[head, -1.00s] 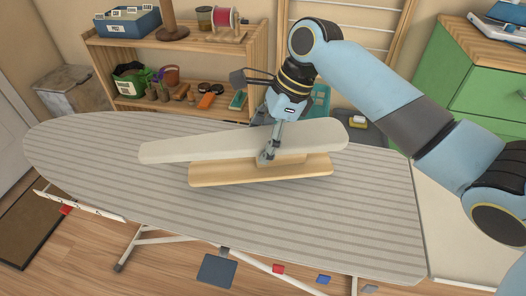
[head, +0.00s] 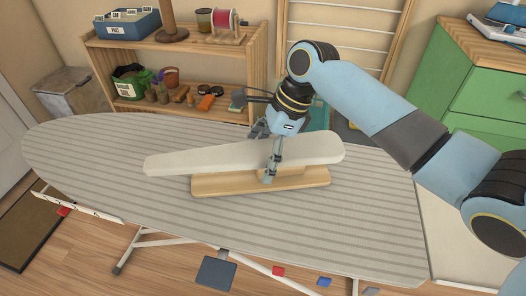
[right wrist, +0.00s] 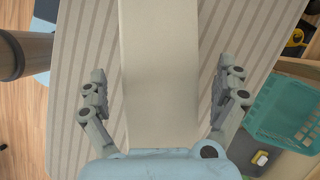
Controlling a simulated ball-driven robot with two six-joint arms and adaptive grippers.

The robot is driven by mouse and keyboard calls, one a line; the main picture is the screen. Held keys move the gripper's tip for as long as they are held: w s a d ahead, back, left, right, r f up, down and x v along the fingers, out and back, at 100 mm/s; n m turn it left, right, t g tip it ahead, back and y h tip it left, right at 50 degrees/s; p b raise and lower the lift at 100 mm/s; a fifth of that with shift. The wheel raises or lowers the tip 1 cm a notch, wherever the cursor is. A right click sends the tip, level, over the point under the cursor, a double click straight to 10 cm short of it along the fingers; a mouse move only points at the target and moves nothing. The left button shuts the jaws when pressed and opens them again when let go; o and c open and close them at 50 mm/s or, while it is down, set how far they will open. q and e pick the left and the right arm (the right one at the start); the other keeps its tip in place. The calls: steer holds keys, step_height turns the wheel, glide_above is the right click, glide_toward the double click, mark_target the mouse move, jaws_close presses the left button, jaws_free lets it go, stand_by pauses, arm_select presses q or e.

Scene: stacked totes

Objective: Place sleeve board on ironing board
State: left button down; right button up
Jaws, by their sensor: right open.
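The sleeve board (head: 215,156) has a long pale padded top and a light wooden base (head: 225,185). It stands upright on the striped ironing board (head: 100,170), near its middle, lying roughly left to right in the head view. My right gripper (head: 268,158) is over the sleeve board's right half, with one finger in front of the padded top. In the right wrist view the open fingers (right wrist: 158,92) stand on both sides of the padded top (right wrist: 158,70), with gaps between. My left gripper is not in view.
A wooden shelf (head: 180,106) with pots and boxes stands behind the ironing board. A green cabinet (head: 490,95) is at the back right. A teal basket (right wrist: 285,105) is beyond the board's edge. The board's left part is clear.

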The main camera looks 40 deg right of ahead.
steer(key=p+v, duration=0.2)
steer(key=v, duration=1)
steer(key=shift+p, duration=0.4)
steer(key=shift+s, duration=0.1)
